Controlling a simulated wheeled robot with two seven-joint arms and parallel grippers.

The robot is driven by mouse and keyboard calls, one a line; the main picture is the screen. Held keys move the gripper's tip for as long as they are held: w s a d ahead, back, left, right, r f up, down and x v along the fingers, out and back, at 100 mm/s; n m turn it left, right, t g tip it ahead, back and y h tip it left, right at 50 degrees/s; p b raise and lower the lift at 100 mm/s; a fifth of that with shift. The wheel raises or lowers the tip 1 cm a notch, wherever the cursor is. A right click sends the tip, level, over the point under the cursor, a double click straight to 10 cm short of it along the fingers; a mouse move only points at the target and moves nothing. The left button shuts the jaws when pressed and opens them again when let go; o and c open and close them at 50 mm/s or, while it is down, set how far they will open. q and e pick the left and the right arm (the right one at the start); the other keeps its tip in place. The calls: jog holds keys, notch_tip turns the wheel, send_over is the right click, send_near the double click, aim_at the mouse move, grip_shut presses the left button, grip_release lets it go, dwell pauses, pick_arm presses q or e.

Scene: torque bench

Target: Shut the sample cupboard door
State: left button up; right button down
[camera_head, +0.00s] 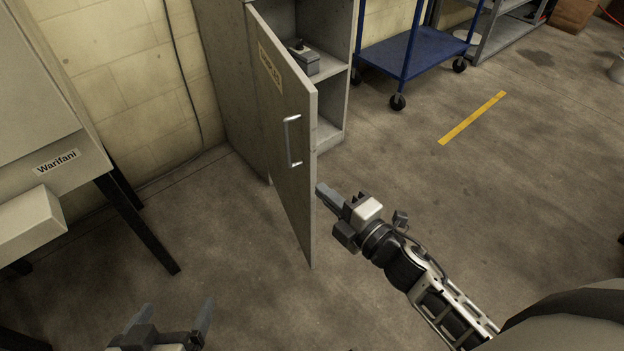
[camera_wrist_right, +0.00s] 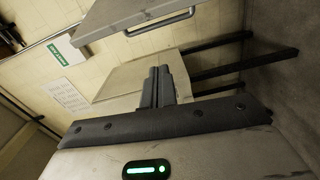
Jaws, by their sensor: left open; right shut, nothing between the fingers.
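The sample cupboard (camera_head: 329,110) stands at the top middle of the head view. Its grey door (camera_head: 285,150) stands wide open, with a label and a silver bar handle (camera_head: 292,140) on the visible face. My right gripper (camera_head: 322,190) is shut and empty, just right of the door's free edge; I cannot tell whether it touches. Its closed fingers also show in the right wrist view (camera_wrist_right: 158,85). My left gripper (camera_head: 172,325) is open and empty at the bottom left, well below and left of the door.
A grey machine (camera_head: 50,130) marked "Warifani" stands on black legs at the left. A small grey device (camera_head: 304,58) sits on a cupboard shelf. A blue trolley (camera_head: 415,52) stands right of the cupboard. The floor around the door is clear.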

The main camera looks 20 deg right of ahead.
aim_at(311, 161)
jog(key=w+a+n, duration=0.1)
jog(key=w+a, duration=0.3)
jog(key=w, duration=0.6)
jog(key=shift+s+d, duration=0.2)
jog(key=shift+d, duration=1.9)
